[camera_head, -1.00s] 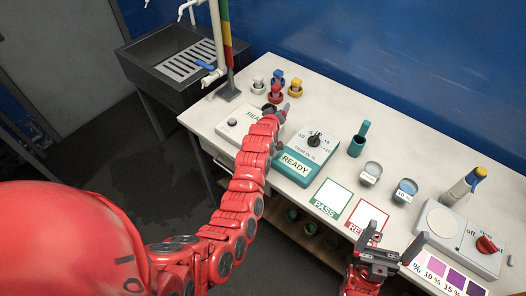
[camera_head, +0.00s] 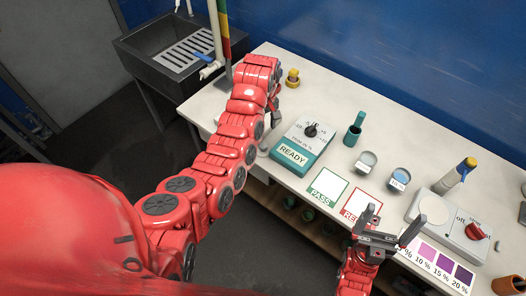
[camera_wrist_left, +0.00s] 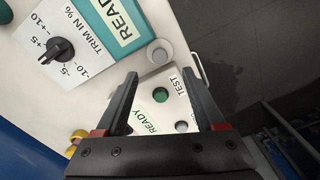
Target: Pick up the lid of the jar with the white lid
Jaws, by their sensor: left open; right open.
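The jar with the white lid does not show now; my left arm covers that part of the bench in the head view. One jar with a yellow lid (camera_head: 292,78) shows just right of my left wrist, and a yellow part also shows at the lower left of the left wrist view (camera_wrist_left: 76,137). My left gripper (camera_wrist_left: 160,82) is open and empty, over the white READY/TEST box (camera_wrist_left: 160,112). My right gripper (camera_head: 392,222) is open and empty at the bench's front edge, near the red-framed card.
A teal READY trim box (camera_head: 300,148) stands right of my left arm. A sink (camera_head: 175,60) stands at the left.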

